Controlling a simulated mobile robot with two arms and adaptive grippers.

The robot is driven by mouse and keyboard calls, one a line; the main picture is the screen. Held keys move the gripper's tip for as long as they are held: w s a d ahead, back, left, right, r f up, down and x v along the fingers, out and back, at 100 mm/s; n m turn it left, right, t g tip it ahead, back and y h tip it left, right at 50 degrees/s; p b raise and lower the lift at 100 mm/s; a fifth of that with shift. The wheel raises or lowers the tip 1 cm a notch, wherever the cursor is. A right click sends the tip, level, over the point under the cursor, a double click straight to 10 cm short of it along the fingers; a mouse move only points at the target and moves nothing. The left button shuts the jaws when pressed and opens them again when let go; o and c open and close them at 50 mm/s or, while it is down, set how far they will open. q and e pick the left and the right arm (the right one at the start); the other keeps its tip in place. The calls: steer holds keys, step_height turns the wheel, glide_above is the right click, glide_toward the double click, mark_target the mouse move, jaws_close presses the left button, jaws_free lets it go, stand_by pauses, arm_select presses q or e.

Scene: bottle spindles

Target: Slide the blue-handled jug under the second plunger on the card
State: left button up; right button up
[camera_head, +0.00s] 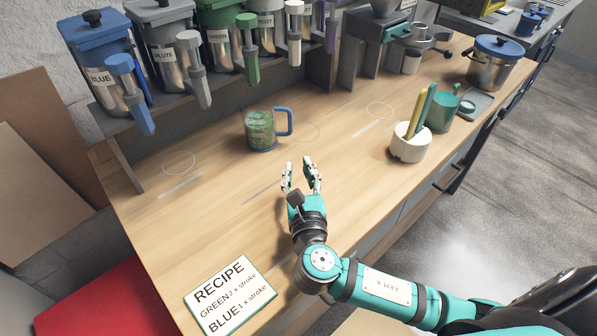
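The clear jug (260,132) with a blue handle (284,121) stands upright on the wooden counter, with green contents inside. Its handle points right. The recipe card (229,291) reads GREEN 2 x stroke, then BLUE 1 x stroke. The blue plunger (136,95) hangs from the blue-lidded canister (100,62) at the far left. The green plunger (248,50) is farther right along the row. My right gripper (301,168) is open and empty, low over the counter, nearer than the jug and apart from it. My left gripper is not in view.
A drawn circle (179,163) marks the counter in front of the blue plunger, with clear wood between it and the jug. The DILUTE canister (167,50) stands between blue and green. A white cup with sticks (409,146) and a teal mug (440,109) stand right.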

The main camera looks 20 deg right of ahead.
steer(key=shift+s+r, duration=0.1)
glide_toward(290, 121)
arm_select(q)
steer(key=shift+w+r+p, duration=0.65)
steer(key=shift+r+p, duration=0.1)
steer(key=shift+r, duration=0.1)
arm_select(e)
steer(key=x, duration=0.9)
steer(key=shift+w+d, duration=0.1)
steer(key=shift+w, duration=0.25)
jaws_close()
